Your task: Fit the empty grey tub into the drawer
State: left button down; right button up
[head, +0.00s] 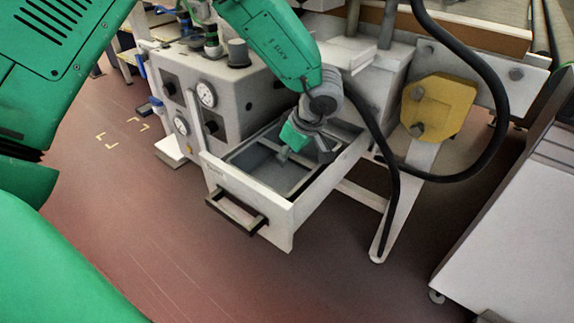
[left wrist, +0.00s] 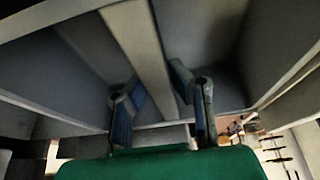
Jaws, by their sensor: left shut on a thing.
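The white drawer (head: 278,212) is pulled out below the machine, its black handle (head: 236,212) toward the lower left. The empty grey tub (head: 268,174), split by a lighter bar, is inside the drawer's walls; I cannot tell whether it rests on the drawer floor. My left gripper (head: 287,152) reaches down from above and is shut on the tub's middle bar. In the left wrist view the two blue-padded fingers of the gripper (left wrist: 162,95) stand either side of the pale bar of the tub (left wrist: 135,35). My right gripper is out of view.
A grey box with gauges (head: 206,95) stands left of the drawer. A black cable (head: 392,185) hangs close to the drawer's right side, near a yellow block (head: 437,107). A pale cabinet (head: 515,220) is at the right. The red-brown floor in front is clear.

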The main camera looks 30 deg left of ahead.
pick_arm(q)
jog(key=shift+d+f, duration=0.1)
jog(key=shift+f, duration=0.6)
jog(key=shift+r, duration=0.1)
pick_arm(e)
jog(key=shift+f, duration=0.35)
pick_arm(q)
jog(key=c, duration=1.5)
grip_release()
jog(key=shift+a, duration=0.3)
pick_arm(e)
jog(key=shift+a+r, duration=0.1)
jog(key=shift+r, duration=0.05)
pick_arm(q)
jog(key=shift+d, duration=0.15)
